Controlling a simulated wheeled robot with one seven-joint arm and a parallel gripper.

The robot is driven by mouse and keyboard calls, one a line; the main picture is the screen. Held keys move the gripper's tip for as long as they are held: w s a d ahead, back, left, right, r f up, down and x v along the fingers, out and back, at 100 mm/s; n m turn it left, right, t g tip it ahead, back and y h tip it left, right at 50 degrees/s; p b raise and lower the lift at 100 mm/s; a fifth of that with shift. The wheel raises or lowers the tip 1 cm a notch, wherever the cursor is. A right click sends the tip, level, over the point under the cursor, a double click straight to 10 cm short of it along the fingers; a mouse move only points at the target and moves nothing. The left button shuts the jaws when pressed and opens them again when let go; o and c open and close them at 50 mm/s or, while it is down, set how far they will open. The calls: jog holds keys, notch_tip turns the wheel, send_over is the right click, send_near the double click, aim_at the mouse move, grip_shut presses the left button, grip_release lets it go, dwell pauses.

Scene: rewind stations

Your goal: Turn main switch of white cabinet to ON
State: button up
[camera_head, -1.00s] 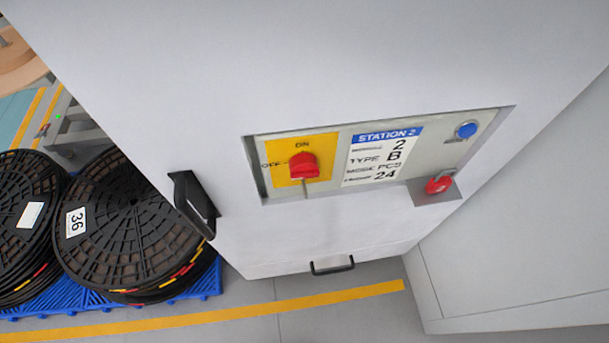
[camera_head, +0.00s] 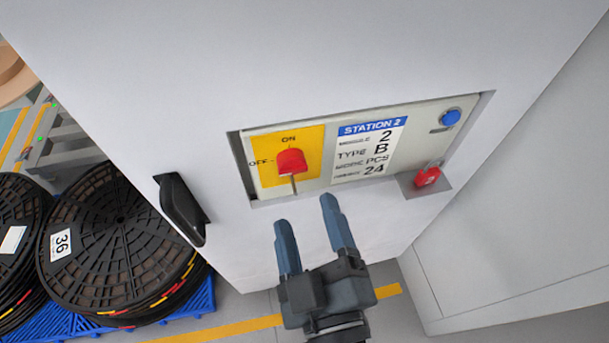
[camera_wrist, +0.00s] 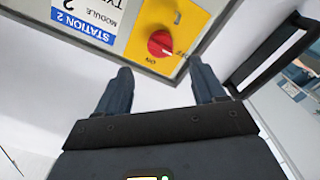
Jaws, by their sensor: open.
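The white cabinet (camera_head: 180,75) has a recessed panel with a yellow plate (camera_head: 308,140). On the plate is the red main switch (camera_head: 291,162), with ON marked above it and OFF to its left. A thin rod-like part points down from the switch. The red knob also shows in the wrist view (camera_wrist: 160,43), upside down, beyond the fingers. My gripper (camera_head: 308,215) is open and empty. In the head view it appears below the switch, apart from it, with both fingertips pointing up toward the panel.
A black door handle (camera_head: 182,208) stands out left of the panel. A station label (camera_head: 368,150), a blue button (camera_head: 451,117) and a red padlock-like part (camera_head: 428,176) lie to the right. Stacked black reels (camera_head: 120,245) sit on a blue pallet (camera_head: 200,300) at lower left.

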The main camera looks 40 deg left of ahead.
aim_at(293, 172)
jog(key=shift+p+x, duration=0.4)
jog(key=shift+x, duration=3.5)
jog(key=c, duration=1.1)
